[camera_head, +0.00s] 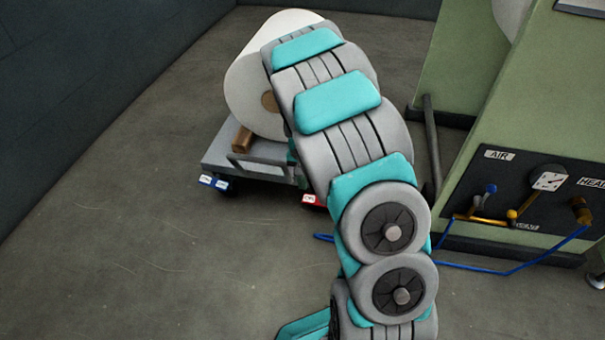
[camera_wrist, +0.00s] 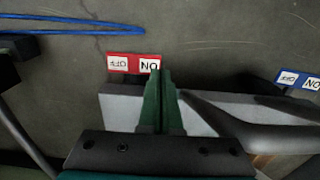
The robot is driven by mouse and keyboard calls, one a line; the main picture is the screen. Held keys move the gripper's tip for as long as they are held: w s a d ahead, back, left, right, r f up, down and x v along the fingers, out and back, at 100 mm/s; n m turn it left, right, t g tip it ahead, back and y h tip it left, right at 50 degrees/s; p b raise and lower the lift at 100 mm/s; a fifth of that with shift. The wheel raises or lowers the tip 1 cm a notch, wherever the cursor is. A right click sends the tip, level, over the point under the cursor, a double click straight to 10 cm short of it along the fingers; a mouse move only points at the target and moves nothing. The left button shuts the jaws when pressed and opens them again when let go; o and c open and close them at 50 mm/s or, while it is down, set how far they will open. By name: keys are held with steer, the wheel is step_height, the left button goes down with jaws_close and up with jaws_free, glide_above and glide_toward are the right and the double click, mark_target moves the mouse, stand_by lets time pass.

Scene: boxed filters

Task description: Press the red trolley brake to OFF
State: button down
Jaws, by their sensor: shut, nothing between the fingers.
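The red trolley brake (camera_wrist: 133,63) is a small red bar with white OFF and ON labels, seen upside down in the wrist view. OFF is at its left end and ON at its right end. My gripper (camera_wrist: 162,76) is shut and empty, its green fingertips at the ON end; I cannot tell whether they touch it. In the head view part of the red brake (camera_head: 312,200) shows beside my arm, which hides the rest and the gripper. The grey trolley (camera_head: 225,153) carries a large white roll (camera_head: 247,95).
A blue brake (camera_head: 213,183) sits on the trolley's left corner, also at right in the wrist view (camera_wrist: 298,80). A green machine (camera_head: 520,100) with an air panel stands at right. A blue hose (camera_head: 490,270) lies on the floor. Floor at front left is clear.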

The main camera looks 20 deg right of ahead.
step_height(320, 180, down, 7)
steer(key=shift+r+b, duration=0.2)
steer(key=shift+b, duration=0.25)
steer(key=shift+a, duration=0.1)
steer(key=shift+w+a+f+p, duration=0.15)
steer(key=shift+w+f+p, duration=0.05)
steer(key=shift+f+p, duration=0.25)
steer(key=shift+w+a+f+p, duration=0.15)
steer(key=shift+f+p, duration=0.2)
steer(key=shift+p, duration=0.15)
